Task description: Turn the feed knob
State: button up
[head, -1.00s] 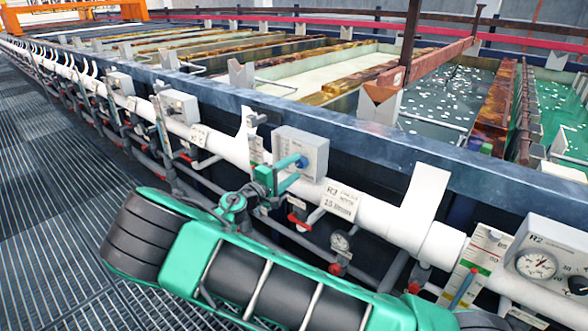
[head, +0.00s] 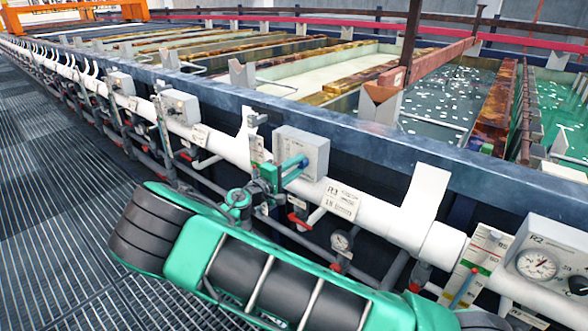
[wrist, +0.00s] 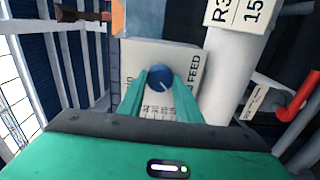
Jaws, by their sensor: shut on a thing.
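The feed knob (wrist: 159,77) is a round blue knob with a pale pointer line, on the face of a light grey box marked FEED. In the wrist view my gripper (wrist: 160,80) has its two green fingers on either side of the knob, shut on it. In the head view the grey box (head: 302,150) is mounted above the white pipe, and my gripper (head: 290,168) reaches its left face. The knob itself is mostly hidden there by the fingers.
A white pipe (head: 385,222) with an R3 label (head: 341,199) runs along the tank front. A small gauge (head: 341,241) and red-handled valves hang below it. An R2 gauge box (head: 548,262) stands at the right. Grated floor (head: 60,220) lies open at left.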

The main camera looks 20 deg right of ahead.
jog(key=shift+f, duration=0.1)
jog(key=m, duration=0.5)
jog(key=shift+d+m, duration=0.15)
jog(key=shift+m, duration=2.55)
jog(key=o, duration=1)
jog(key=shift+f, duration=0.1)
jog(key=shift+o, duration=0.2)
